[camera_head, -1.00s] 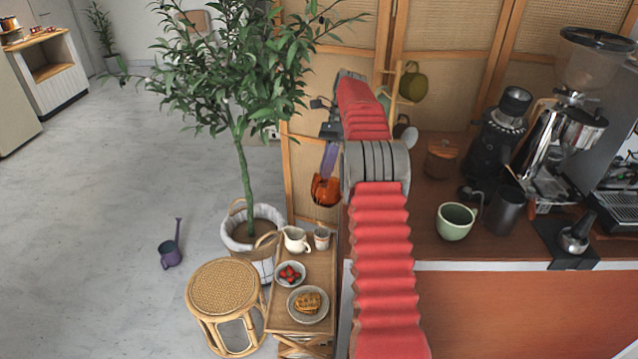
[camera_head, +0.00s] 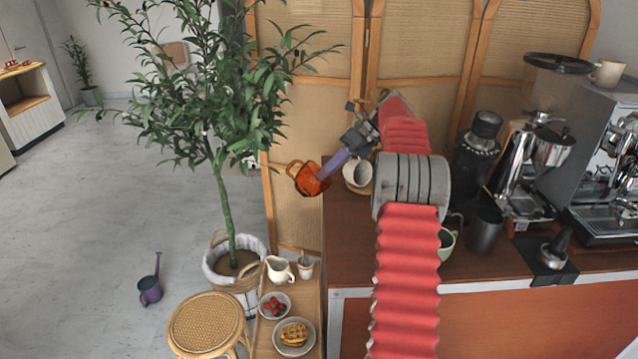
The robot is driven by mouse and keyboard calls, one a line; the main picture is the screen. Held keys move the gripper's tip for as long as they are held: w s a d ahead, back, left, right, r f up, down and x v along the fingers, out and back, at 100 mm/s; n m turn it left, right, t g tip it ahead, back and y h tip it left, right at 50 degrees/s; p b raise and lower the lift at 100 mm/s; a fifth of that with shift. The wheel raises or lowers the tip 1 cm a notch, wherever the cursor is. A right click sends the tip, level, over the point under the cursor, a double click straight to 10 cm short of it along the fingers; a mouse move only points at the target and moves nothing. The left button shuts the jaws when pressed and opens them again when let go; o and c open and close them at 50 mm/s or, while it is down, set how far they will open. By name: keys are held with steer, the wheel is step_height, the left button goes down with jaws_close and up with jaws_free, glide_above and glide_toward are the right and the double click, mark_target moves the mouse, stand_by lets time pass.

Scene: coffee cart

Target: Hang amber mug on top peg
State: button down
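The amber mug (camera_head: 309,180) is a translucent orange mug, held in the air just left of the wooden counter, in front of the woven screen. It is tilted, with its opening toward the upper left. My gripper (camera_head: 326,171), with purple fingers, is shut on it, though the exact contact is too small to make out. The mug rack and its top peg cannot be made out now; my red-sleeved arm covers that part of the counter.
A white cup (camera_head: 357,173) is close to the right of my gripper. A green mug (camera_head: 446,243) is partly behind my arm. A grinder (camera_head: 476,150) and espresso machine (camera_head: 610,150) fill the counter's right. A potted tree (camera_head: 225,205) stands left; a small table (camera_head: 265,335) is below.

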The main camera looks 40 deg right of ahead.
steer(key=w+d+r+m+t+h, duration=0.1)
steer(key=d+r+m+t+h, duration=0.8)
steer(key=m, duration=0.6)
steer(key=shift+w+d+r+t+h, duration=0.2)
steer(key=shift+w+t+h, duration=0.15)
steer(key=shift+h, duration=0.45)
steer(key=shift+t, duration=0.45)
steer(key=shift+d, duration=0.2)
steer(key=d+f, duration=0.2)
steer(key=d, duration=0.7)
steer(key=shift+s+d, duration=0.15)
steer(key=shift+s, duration=0.05)
stand_by(0.9)
steer(key=shift+f, duration=0.2)
stand_by(0.4)
